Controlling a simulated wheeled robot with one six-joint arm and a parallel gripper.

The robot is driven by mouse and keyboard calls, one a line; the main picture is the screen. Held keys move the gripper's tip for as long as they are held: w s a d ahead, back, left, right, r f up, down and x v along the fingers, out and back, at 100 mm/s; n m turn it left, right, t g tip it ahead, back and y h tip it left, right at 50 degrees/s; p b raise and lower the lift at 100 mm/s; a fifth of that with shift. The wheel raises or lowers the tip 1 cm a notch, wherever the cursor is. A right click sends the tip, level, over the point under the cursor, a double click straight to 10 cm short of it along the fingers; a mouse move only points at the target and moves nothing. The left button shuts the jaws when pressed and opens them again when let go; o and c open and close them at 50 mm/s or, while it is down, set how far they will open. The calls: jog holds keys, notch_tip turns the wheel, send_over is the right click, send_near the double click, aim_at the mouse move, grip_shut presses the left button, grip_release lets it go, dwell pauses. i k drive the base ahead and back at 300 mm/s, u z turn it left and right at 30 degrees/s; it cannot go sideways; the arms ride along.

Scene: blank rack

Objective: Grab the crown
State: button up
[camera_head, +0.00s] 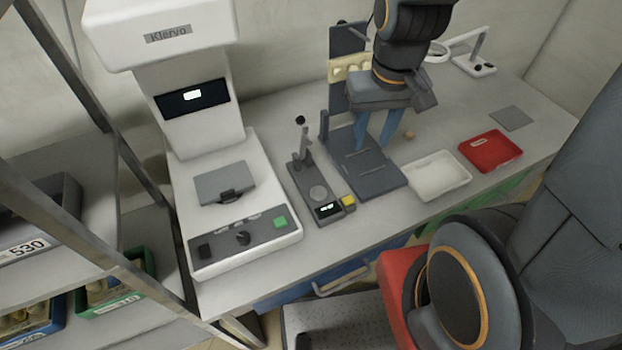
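I cannot tell whether the fingertips touch the plate.
A dark rack with cream pieces (346,70) stands behind my arm. A white tray (438,188) and a red tray (500,145) lie to the right. A small dark gauge stand (304,180) and a large white machine (190,180) stand left.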

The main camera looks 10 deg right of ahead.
aim_at(409, 135)
jog(key=k, duration=1.3)
jog(key=z, duration=0.6)
jog(key=i, duration=1.55)
jog(key=u, duration=0.4)
